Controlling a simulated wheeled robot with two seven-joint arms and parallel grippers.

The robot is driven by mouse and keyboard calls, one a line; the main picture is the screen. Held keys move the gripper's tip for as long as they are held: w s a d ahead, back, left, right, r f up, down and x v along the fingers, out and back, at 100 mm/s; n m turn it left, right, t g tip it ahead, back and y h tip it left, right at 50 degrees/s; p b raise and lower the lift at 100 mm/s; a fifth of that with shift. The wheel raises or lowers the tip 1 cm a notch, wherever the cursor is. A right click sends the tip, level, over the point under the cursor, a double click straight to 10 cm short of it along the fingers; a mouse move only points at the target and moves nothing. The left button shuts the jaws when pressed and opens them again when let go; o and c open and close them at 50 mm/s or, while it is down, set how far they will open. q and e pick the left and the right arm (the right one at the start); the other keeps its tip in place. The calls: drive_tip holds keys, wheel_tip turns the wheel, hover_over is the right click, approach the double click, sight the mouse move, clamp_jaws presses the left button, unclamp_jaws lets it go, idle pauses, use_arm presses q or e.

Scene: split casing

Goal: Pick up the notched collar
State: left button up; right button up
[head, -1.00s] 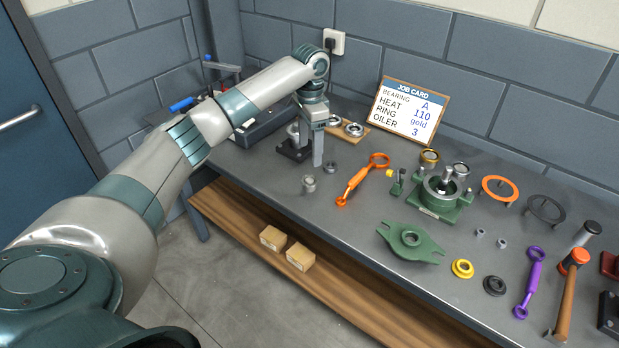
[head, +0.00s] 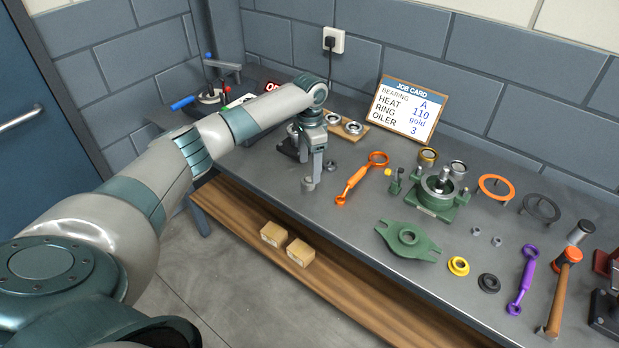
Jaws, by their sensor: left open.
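A small grey metal collar (head: 308,185), which looks like the notched collar, stands upright on the bench near its front edge. My left gripper (head: 314,174) points down right at it from above, open. One finger shows just at the collar's right side and hides part of its top. The other finger is hard to make out, and I cannot tell whether the fingers touch the collar. My right gripper is not in view.
A small dark ring (head: 330,166) lies just right of the gripper. An orange wrench (head: 361,180) lies further right. A wooden board with bearing rings (head: 354,128) and the job card (head: 408,108) are behind. Green housing parts (head: 408,240) lie to the right.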

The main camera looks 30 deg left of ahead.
sight(309, 179)
use_arm(q)
drive_tip(key=shift+f+p, duration=0.5)
drive_tip(key=shift+f, duration=1.2)
drive_tip(key=shift+f, duration=0.25)
drive_tip(key=shift+c, duration=0.6)
drive_tip(key=c, duration=1)
